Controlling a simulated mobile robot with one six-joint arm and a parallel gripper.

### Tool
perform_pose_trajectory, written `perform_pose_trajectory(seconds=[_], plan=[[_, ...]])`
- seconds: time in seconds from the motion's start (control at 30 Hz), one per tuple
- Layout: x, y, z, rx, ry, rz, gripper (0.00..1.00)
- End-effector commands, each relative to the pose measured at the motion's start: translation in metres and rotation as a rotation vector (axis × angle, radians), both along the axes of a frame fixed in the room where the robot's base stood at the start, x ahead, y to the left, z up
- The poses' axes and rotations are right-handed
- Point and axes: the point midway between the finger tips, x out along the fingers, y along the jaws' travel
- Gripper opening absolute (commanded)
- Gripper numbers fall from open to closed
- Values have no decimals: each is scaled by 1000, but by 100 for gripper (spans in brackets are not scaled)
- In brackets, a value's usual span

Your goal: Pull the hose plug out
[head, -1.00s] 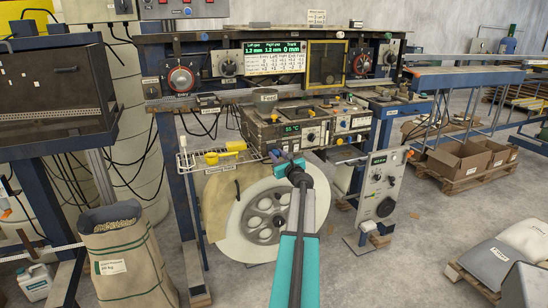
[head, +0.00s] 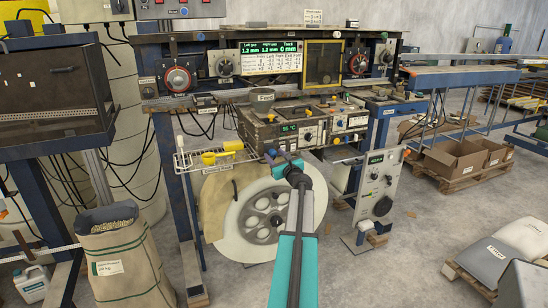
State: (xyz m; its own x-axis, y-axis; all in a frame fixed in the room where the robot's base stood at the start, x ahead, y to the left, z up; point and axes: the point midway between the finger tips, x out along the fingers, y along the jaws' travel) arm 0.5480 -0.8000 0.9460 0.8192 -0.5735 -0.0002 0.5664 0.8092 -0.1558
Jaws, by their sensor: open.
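I cannot pick out the hose plug for certain in the head view. My gripper (head: 270,154) is at the far end of my arm, small and dark, just in front of the lower edge of the control box (head: 285,130) with the green temperature display. It looks open, and I see nothing held in it. Whether the gripper touches the box cannot be told.
A wire rack (head: 190,160) with yellow scoops (head: 210,157) is left of the gripper. A panel unit (head: 378,190) stands right of the reel. A paper sack (head: 122,260) stands at left. Floor at right is partly clear.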

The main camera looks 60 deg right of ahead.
Motion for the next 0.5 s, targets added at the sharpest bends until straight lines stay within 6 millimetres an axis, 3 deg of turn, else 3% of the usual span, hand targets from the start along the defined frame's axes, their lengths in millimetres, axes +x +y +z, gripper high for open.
perform_pose_trajectory(seconds=[0.5], plan=[[-43, 31, -1, 0, 0, -1, 45]])
